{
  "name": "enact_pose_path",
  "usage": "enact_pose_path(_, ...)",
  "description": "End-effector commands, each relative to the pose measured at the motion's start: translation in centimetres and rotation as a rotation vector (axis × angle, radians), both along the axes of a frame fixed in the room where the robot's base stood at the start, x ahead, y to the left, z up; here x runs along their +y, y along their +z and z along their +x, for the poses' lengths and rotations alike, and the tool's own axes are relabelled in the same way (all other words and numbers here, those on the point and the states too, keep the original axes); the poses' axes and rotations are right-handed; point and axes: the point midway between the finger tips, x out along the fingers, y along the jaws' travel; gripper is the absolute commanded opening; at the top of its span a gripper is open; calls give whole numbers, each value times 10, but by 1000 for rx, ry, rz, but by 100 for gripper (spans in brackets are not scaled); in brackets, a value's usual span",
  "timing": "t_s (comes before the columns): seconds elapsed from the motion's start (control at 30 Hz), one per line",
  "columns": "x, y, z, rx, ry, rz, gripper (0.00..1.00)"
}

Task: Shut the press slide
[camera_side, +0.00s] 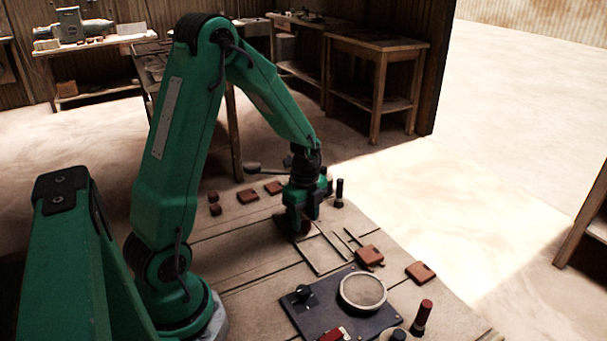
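My gripper (302,212) points down over the middle of the table, small in the side view. Its fingers are dark and partly hidden, so I cannot tell whether they are open or shut. A small dark red round part (306,227) shows at the fingertips; I cannot tell whether it is held or only touched. Just in front of the gripper lies a flat frame with thin rails (322,262), which may be the press slide's track. The slide itself I cannot make out clearly. Brown tiles lie on the table, one (369,255) beside the rails and one (420,272) further right.
A dark panel (305,315) with a round pale dish (363,291), a black knob (302,293) and a red block (333,334) lies in front. A red-topped post (422,314) and a black post (339,192) stand upright. More tiles (248,196) lie behind.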

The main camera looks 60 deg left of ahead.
Motion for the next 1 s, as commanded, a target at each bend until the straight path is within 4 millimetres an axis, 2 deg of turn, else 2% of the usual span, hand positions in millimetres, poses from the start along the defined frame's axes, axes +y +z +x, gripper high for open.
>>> enact_pose_path(0.27, -1, 1, 0, 2, -3, -1, 45)
enact_pose_path(0.47, -1, 10, 0, 0, -3, 0, 45)
enact_pose_path(1.0, -1, 71, 0, 0, -1, 0, 45)
